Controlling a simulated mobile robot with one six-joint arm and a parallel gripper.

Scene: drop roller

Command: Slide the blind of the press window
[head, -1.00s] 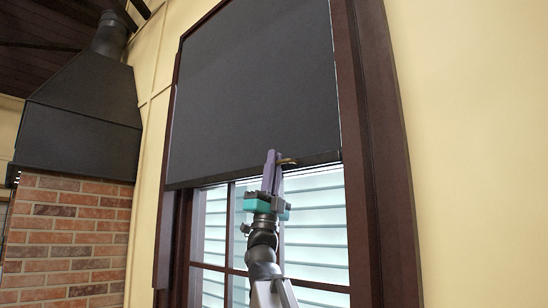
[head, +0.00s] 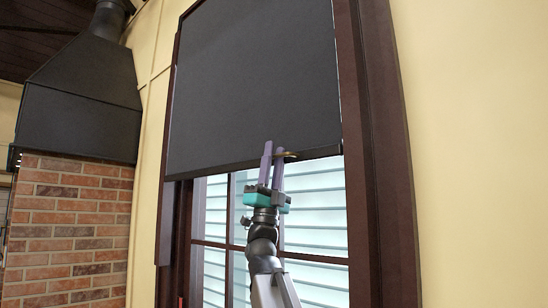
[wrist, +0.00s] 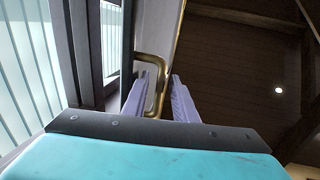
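The dark grey blind (head: 255,85) covers the upper part of the window, and its bottom bar (head: 240,165) hangs well above the sill. A small brass handle (head: 287,154) sits near the middle right of that bar. It also shows in the wrist view as a bent brass loop (wrist: 157,90). My gripper (head: 273,150) has purple fingers and is at the handle, pointing up. Its fingers stand apart, with the handle between them in the wrist view. I see a gap between the fingers and no firm hold on the handle.
The dark wooden window frame (head: 378,150) stands close on the right. Pale slatted shutters (head: 315,205) show behind the panes below the blind. A brick chimney (head: 65,230) with a black hood (head: 80,95) stands at the left. The cream wall on the right is bare.

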